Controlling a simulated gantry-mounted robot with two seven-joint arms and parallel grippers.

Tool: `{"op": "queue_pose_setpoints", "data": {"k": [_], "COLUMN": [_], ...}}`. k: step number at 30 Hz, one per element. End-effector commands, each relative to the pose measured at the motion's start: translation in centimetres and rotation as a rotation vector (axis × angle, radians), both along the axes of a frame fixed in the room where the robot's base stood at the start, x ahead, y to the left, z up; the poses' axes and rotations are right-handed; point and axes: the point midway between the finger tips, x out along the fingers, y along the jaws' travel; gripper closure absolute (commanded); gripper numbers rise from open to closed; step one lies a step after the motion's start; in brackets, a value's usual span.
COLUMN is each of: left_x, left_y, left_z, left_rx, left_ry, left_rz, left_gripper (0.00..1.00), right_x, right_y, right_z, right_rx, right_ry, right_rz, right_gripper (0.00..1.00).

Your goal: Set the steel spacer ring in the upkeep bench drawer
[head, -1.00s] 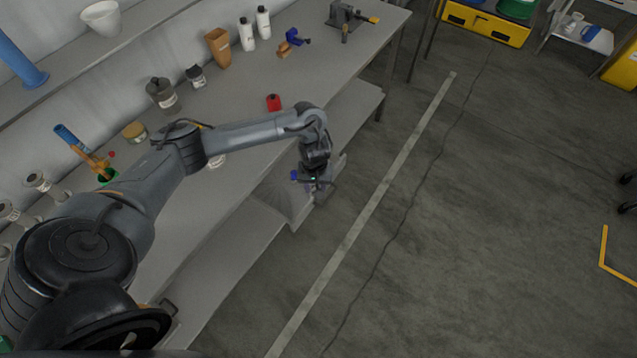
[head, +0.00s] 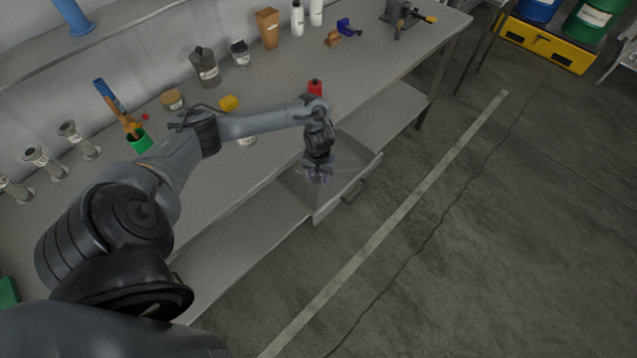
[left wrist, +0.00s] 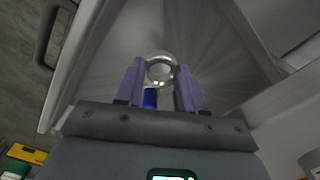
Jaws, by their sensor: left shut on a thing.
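The steel spacer ring (left wrist: 160,68) is a shiny round ring held upright between the purple fingertips of my left gripper (left wrist: 158,82) in the left wrist view. In the head view my left gripper (head: 319,177) points down over the open upkeep bench drawer (head: 345,192); the ring is too small to make out there. The grey drawer interior (left wrist: 205,35) lies behind the ring in the left wrist view. I cannot tell how high the ring is above the drawer floor. A small blue thing (left wrist: 150,98) shows between the fingers. My right gripper is not in view.
The drawer handle (head: 354,191) sticks out on the aisle side. A red can (head: 315,88) stands on the bench top near my left wrist. A green cup with tools (head: 139,143), a yellow item (head: 229,103) and several containers stand further left and back.

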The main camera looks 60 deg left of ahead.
Motion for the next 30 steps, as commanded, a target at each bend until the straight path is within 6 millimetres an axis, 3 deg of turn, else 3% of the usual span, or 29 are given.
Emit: {"op": "queue_pose_setpoints", "data": {"k": [5,13,26,27,30], "left_x": [-0.1,-0.1,-0.1,-0.1,-0.1], "left_y": [0.1,0.1,0.1,0.1,0.1], "left_z": [-0.8,-4.0,-4.4,-4.4,-4.4], "left_rx": [0.000,0.001,0.001,0.001,0.001], "left_ry": [0.000,0.000,0.001,0.000,0.000], "left_rz": [0.000,0.001,-0.001,-0.001,-0.001], "left_gripper": [0.91,0.91,0.91,0.59,0.44], "right_x": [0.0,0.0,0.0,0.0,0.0], "right_y": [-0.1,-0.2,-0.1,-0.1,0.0], "right_z": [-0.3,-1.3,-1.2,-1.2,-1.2], "right_rx": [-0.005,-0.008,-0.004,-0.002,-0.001], "right_ry": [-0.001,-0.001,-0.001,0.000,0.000], "right_rz": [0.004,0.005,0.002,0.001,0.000], "right_gripper": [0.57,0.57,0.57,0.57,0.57]}}
